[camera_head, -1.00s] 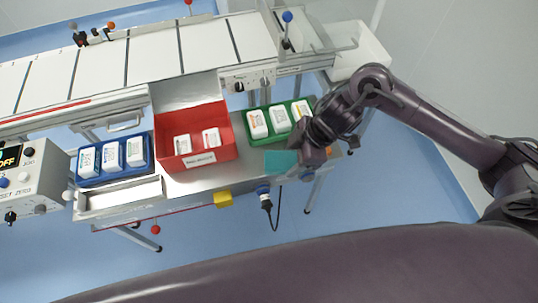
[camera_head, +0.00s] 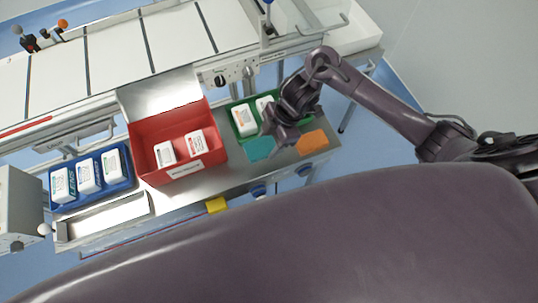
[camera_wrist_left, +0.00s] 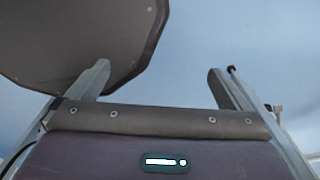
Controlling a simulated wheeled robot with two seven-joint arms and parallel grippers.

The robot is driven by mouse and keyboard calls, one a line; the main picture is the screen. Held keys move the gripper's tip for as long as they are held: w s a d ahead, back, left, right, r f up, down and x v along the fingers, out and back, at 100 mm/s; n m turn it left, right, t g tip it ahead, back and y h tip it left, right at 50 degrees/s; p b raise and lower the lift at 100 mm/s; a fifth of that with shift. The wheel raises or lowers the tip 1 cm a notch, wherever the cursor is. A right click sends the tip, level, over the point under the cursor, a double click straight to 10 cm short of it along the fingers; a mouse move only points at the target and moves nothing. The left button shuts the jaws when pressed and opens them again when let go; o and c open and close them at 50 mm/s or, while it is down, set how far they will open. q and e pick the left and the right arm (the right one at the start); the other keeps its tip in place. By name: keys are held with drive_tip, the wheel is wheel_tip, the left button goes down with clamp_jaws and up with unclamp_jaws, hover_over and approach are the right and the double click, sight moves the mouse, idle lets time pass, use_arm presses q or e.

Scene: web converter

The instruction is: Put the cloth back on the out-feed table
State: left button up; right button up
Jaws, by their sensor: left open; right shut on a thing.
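The teal cloth (camera_head: 260,148) is at the out-feed table (camera_head: 222,184), in front of the green tray; I cannot tell whether it touches the tabletop. My right gripper (camera_head: 284,141) is at the cloth's right edge, shut on it, with the fingertips partly hidden by the wrist. An orange flat piece (camera_head: 312,142) lies on the table just right of the gripper. My left gripper (camera_wrist_left: 160,85) is open and empty in the left wrist view, over blue floor, and is not seen in the head view.
A green tray (camera_head: 236,128) of white boxes, partly covered by my right arm, stands behind the cloth. A red bin (camera_head: 150,140) and a blue tray (camera_head: 92,196), both holding white boxes, stand further left. The conveyor (camera_head: 110,55) runs behind.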

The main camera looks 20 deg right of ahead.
hover_over(266, 160)
drive_tip(key=d, duration=0.1)
wheel_tip(266, 160, down, 4)
drive_tip(key=shift+f, duration=0.15)
drive_tip(key=shift+d+f, duration=0.1)
drive_tip(key=shift+f, duration=0.15)
wheel_tip(266, 160, down, 4)
drive_tip(key=shift+r, duration=0.2)
drive_tip(key=shift+f, duration=0.2)
drive_tip(key=shift+f+b, duration=0.15)
drive_tip(key=shift+b, duration=0.15)
drive_tip(key=o, duration=1.2)
use_arm(q)
drive_tip(key=shift+w+f, duration=0.2)
drive_tip(key=shift+w, duration=0.3)
drive_tip(key=shift+w+f, duration=0.15)
drive_tip(key=shift+w, duration=0.35)
